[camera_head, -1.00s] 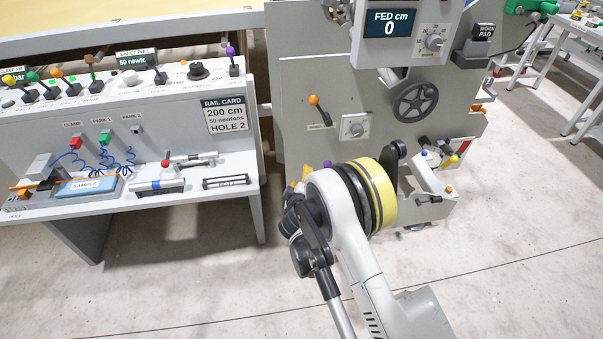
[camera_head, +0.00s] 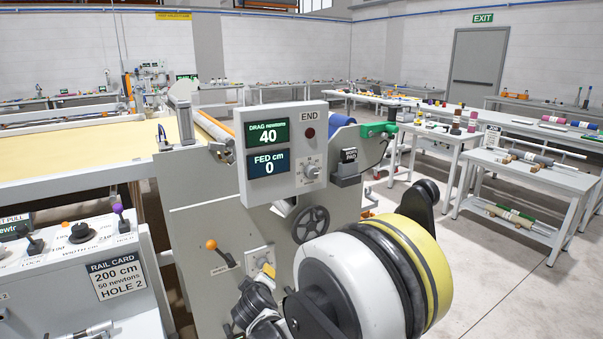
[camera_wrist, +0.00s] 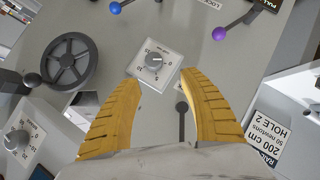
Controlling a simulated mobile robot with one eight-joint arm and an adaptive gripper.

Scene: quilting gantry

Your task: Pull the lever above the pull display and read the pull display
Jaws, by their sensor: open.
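A pull display (camera_head: 14,228) is cut off at the left edge of the head view; only "T PULL" and part of "newtons" show. A lever above it cannot be made out. My gripper (camera_wrist: 160,90) is open and empty in the wrist view. Its yellow fingers spread in front of a grey panel, with a dial (camera_wrist: 155,60) visible between them. In the head view my arm mostly hides it. A purple-ball lever (camera_wrist: 219,34) and a blue-ball lever (camera_wrist: 115,7) show beyond the fingers. A dark sign at the top right corner ends in "PULL".
The display box (camera_head: 280,150) reads drag 40 newtons and fed 0 cm. An orange-ball lever (camera_head: 211,245) and a handwheel (camera_head: 310,224) are on the gantry side. The rail card (camera_head: 116,275) reads 200 cm, 50 newtons, hole 2. Work tables stand behind.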

